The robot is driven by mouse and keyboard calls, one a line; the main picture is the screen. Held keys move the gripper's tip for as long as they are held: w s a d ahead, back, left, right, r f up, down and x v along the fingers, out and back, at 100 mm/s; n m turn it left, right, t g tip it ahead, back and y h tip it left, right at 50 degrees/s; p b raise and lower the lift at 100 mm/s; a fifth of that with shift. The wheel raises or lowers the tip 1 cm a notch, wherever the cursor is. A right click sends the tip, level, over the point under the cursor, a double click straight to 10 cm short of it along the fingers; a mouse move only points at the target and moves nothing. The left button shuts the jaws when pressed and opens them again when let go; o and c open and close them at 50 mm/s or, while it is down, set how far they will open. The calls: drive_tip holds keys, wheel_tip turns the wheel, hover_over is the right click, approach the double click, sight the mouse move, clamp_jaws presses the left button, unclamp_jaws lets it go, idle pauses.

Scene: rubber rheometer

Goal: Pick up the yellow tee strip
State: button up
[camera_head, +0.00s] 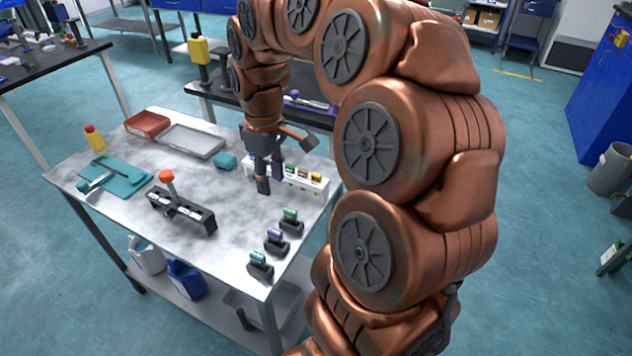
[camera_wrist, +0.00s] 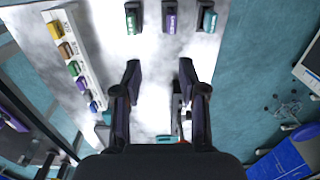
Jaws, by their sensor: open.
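The yellow tee strip (camera_head: 316,178) stands at the right end of a white rack (camera_head: 322,190) on the metal table. In the wrist view the yellow tee strip (camera_wrist: 55,28) is at the upper left, at the far end of the rack (camera_wrist: 90,60). My gripper (camera_head: 270,181) points down over the table in front of the rack's left part, hiding some of it. It is left of the yellow strip and apart from it. In the wrist view my gripper (camera_wrist: 160,72) has its two fingers spread, with bare tabletop between them.
Other coloured strips, including a green one (camera_head: 290,168), share the rack. Several black holders with coloured pieces, one purple (camera_head: 274,235), line the table's right front. A black fixture with a red-knobbed lever (camera_head: 168,178) stands left of my gripper. A grey tray (camera_head: 191,152) lies behind.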

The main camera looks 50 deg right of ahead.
drive_tip(key=w+d+f, duration=0.2)
drive_tip(key=w+d, duration=0.1)
drive_tip(key=d, duration=0.7)
drive_tip(key=b, duration=0.1)
hover_over(318, 175)
drive_tip(key=shift+s+d+f, duration=0.1)
drive_tip(key=shift+s+f, duration=0.1)
drive_tip(key=shift+f, duration=0.35)
drive_tip(key=shift+s+d+f, duration=0.1)
drive_tip(key=shift+s+f, duration=0.05)
drive_tip(key=shift+f, duration=0.35)
wheel_tip(318, 175, down, 2)
drive_tip(key=shift+d+f, duration=0.1)
drive_tip(key=shift+f, duration=0.05)
drive_tip(key=shift+w+a+f+p, duration=0.1)
drive_tip(key=shift+f+p, duration=0.15)
drive_tip(key=shift+f, duration=0.65)
drive_tip(key=shift+w+a+f+p, duration=0.15)
drive_tip(key=shift+f+p, duration=0.1)
drive_tip(key=shift+f, duration=0.7)
drive_tip(key=shift+w+a+f+p, duration=0.1)
drive_tip(key=shift+f+p, duration=0.15)
drive_tip(key=shift+f, duration=0.65)
drive_tip(key=shift+d, duration=0.1)
clamp_jaws()
